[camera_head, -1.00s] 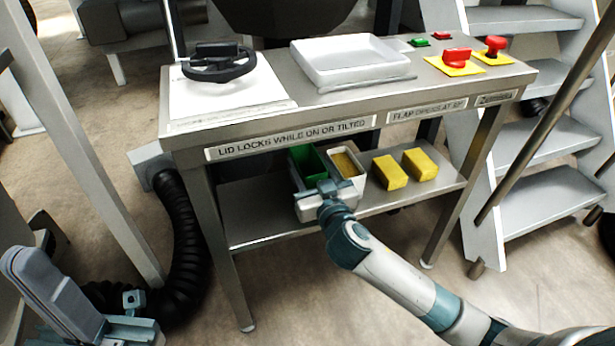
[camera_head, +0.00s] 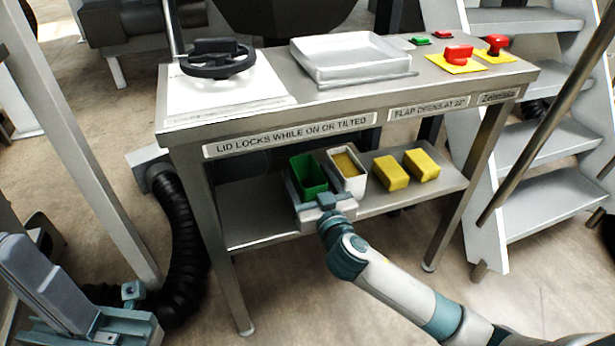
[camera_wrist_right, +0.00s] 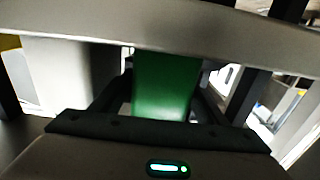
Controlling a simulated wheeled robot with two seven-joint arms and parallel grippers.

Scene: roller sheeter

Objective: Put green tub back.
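The green tub (camera_head: 309,180) is upright and open-topped at the front of the lower shelf (camera_head: 255,215), just left of a white tub. My right gripper (camera_head: 325,199) is at the tub's near side. In the right wrist view the green tub (camera_wrist_right: 165,85) sits between the two dark fingers, which appear to touch its sides, so the gripper looks shut on it. The tub's underside is hidden, so I cannot tell whether it rests on the shelf. My left gripper (camera_head: 125,310) is at the lower left, apart from the bench; its fingers are unclear.
The white tub (camera_head: 350,180) with yellow contents stands close beside the green one. Two yellow blocks (camera_head: 391,172) lie farther right on the shelf. The bench top (camera_head: 350,103) overhangs the shelf. A black hose (camera_head: 183,235) and white steps (camera_head: 545,190) flank the bench.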

